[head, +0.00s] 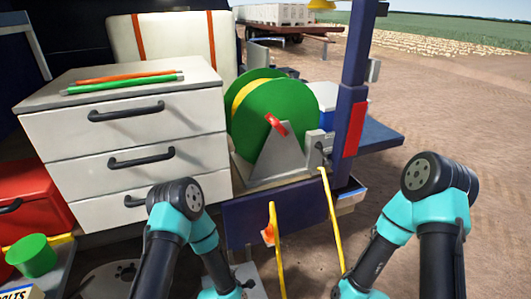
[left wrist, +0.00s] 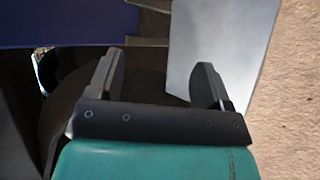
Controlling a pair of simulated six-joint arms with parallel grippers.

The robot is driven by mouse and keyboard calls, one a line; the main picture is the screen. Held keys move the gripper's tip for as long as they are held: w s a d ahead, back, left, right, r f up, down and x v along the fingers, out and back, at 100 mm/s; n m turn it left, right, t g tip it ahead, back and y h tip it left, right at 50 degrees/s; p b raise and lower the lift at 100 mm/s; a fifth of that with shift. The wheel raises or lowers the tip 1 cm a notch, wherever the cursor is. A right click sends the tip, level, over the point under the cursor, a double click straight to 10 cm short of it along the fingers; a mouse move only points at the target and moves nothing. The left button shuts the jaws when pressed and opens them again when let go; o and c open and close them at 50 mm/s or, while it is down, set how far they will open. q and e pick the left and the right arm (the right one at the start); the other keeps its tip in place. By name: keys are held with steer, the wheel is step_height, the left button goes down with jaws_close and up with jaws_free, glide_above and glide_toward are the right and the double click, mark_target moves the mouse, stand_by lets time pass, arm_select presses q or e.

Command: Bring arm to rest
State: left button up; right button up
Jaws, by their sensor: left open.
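My left gripper (left wrist: 157,78) shows in the left wrist view with its two dark fingers apart and nothing between them. A pale panel (left wrist: 220,50) lies beyond its right finger, and a dark blue surface is at the upper left. In the head view my left arm comes in at the bottom, bends at a teal elbow in front of the white drawers (head: 130,140), and runs down to the lower edge. My right arm bends in the same way at the right. My right gripper is out of the picture.
A green reel (head: 270,115) with a red handle stands on a grey bracket behind the arms. Two yellow bars (head: 332,215) rise between the arms. A dark blue post (head: 352,80) stands right of the reel. A red toolbox (head: 35,205) and green cylinder (head: 32,256) are at left. Bare ground lies right.

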arm_select(q)
steer(key=s+a+r+m+g, duration=0.2)
steer(key=s+a+m+g, duration=0.2)
steer(key=s+m, duration=0.4)
steer(key=s+a+r+m+g, duration=0.3)
steer(key=s+a+m+g, duration=0.2)
steer(key=s+m, duration=0.3)
steer(key=s+a, duration=0.1)
steer(key=s, duration=0.1)
steer(key=shift+s+a+g, duration=0.25)
steer(key=shift+s+g, duration=0.05)
steer(key=shift+s, duration=0.1)
stand_by(0.8)
